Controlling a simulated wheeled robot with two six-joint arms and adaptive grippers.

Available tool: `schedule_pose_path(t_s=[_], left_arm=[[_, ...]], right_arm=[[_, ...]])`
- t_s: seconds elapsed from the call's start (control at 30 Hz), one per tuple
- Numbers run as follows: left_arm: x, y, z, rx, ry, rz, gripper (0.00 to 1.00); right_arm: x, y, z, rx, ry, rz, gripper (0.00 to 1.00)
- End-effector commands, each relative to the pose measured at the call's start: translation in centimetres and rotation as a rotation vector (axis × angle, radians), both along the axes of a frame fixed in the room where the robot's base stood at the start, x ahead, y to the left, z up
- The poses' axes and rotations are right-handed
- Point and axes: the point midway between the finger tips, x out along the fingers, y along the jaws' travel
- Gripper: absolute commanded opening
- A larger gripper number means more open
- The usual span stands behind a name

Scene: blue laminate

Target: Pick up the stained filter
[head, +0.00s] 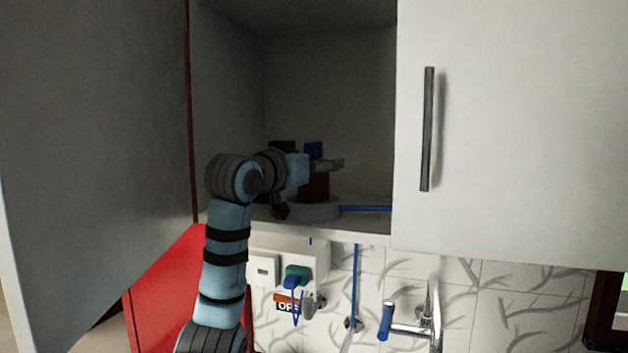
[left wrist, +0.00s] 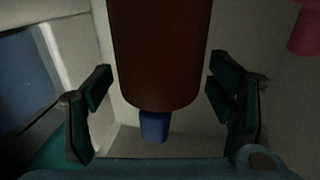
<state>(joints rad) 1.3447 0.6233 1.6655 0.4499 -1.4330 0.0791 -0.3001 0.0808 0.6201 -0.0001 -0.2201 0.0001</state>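The stained filter, a dark red-brown cylinder (head: 314,188) with a blue end (head: 313,150), stands upright inside the open wall cabinet, on or just above a pale round base (head: 318,210). My left gripper (head: 328,164) reaches into the cabinet at the upper part of the filter and partly covers it. In the left wrist view the filter's brown body (left wrist: 158,55) lies between the two fingers (left wrist: 158,95), with a gap on each side. The left gripper is open. The filter's blue end (left wrist: 154,126) also shows there. My right gripper is out of view.
The open cabinet door (head: 95,130) stands at the left and a closed door with a bar handle (head: 427,130) at the right. Below are a tap (head: 432,310), a blue hose (head: 356,285) and a socket with a green plug (head: 297,274). A pink object (left wrist: 306,28) shows beside the filter.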

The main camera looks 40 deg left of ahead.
Motion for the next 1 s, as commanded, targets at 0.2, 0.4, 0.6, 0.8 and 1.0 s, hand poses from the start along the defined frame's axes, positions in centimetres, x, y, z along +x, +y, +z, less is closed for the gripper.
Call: schedule_pose_path(t_s=[0.2,0.4,0.6,0.8,1.0], left_arm=[[0.0,0.0,-0.1,0.000,0.000,0.000,0.39],[-0.1,0.0,0.0,0.000,-0.001,0.000,0.16],[-0.1,0.0,0.4,-0.001,-0.003,0.000,0.15],[-0.1,-0.1,3.2,-0.002,-0.004,-0.002,0.15],[-0.1,-0.1,7.9,-0.001,-0.003,-0.004,0.15]], right_arm=[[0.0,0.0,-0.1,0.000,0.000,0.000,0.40],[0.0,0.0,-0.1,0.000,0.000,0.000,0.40],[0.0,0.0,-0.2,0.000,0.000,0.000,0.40],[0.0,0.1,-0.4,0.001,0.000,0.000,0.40],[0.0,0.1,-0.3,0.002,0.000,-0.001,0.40]])
